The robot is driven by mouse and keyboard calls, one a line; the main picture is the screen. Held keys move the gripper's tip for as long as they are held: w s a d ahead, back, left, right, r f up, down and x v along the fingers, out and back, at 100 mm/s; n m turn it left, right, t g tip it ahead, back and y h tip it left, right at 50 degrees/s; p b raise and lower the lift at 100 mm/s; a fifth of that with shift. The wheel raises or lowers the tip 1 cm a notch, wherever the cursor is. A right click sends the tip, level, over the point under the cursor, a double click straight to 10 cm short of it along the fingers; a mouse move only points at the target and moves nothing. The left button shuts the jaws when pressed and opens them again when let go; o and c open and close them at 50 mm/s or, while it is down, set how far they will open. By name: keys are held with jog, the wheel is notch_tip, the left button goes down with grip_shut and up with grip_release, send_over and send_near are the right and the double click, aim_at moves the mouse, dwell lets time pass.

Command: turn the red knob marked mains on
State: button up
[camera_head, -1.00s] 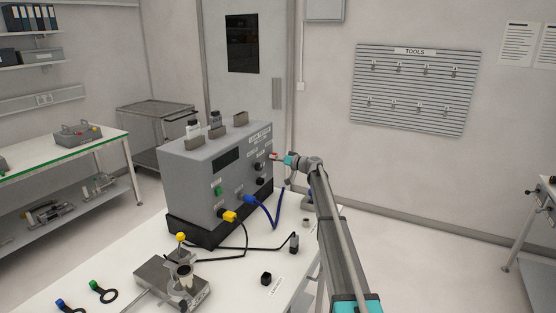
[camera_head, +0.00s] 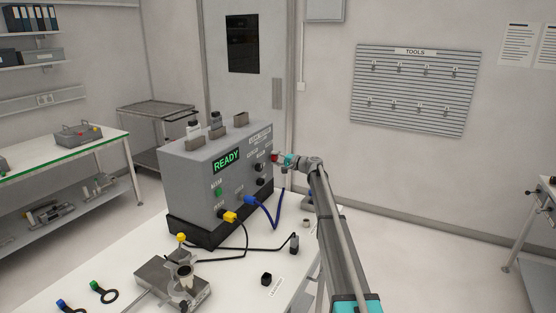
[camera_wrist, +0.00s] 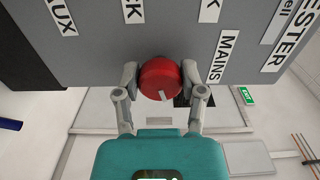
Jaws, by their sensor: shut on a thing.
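The red knob (camera_wrist: 158,82) sits on the grey panel of the tester box, beside the label MAINS (camera_wrist: 224,56) in the wrist view. A pale mark shows on its face near the lower edge. My gripper (camera_wrist: 160,84) is shut on the knob, one finger on each side of it. In the head view my gripper (camera_head: 279,159) reaches the right part of the box front, and the red knob (camera_head: 274,157) shows small at its tip. The tester box (camera_head: 190,185) stands on the white table, and its display (camera_head: 226,160) is lit with green READY.
Black knobs (camera_head: 260,167) sit near the red one on the panel. A metal fixture (camera_head: 160,276) stands on the table (camera_head: 228,284) in front. The floor to the right is clear.

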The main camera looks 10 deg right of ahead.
jog(key=shift+a+r+m, duration=0.1)
jog(key=shift+a+m, duration=0.1)
jog(key=shift+m, duration=1.2)
jog(key=o, duration=1.1)
jog(key=shift+o, duration=0.2)
jog(key=shift+d, duration=0.2)
jog(key=v, duration=1.1)
jog(key=shift+s+d, duration=0.25)
jog(key=shift+d, duration=0.05)
